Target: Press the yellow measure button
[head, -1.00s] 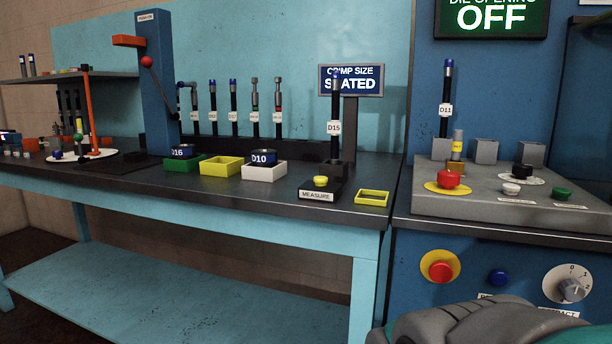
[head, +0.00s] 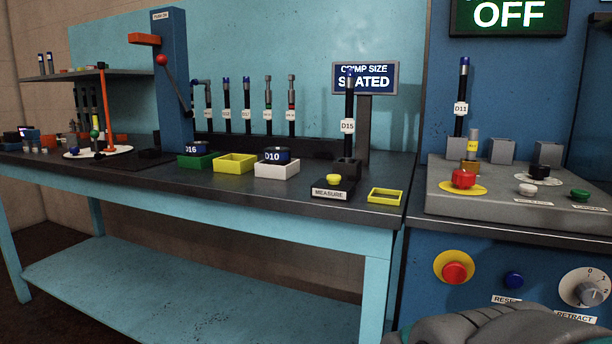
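The yellow measure button (head: 333,178) sits on a small black box with a white MEASURE label (head: 329,193), near the front edge of the bench at its right end. Behind it a black hose tagged D15 (head: 348,125) stands upright in a black holder (head: 347,170). A CRIMP SIZE display (head: 365,77) behind the hose reads "SEATED", partly covered by it. A grey part of my arm shows at the bottom right, well apart from the button. My gripper's fingers are not in view.
An empty yellow tray (head: 385,195) lies right of the button. Green (head: 198,162), yellow (head: 235,163) and white (head: 277,170) bins stand left. The grey console (head: 510,200) at right carries a red button (head: 464,179). A lower shelf (head: 190,290) is bare.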

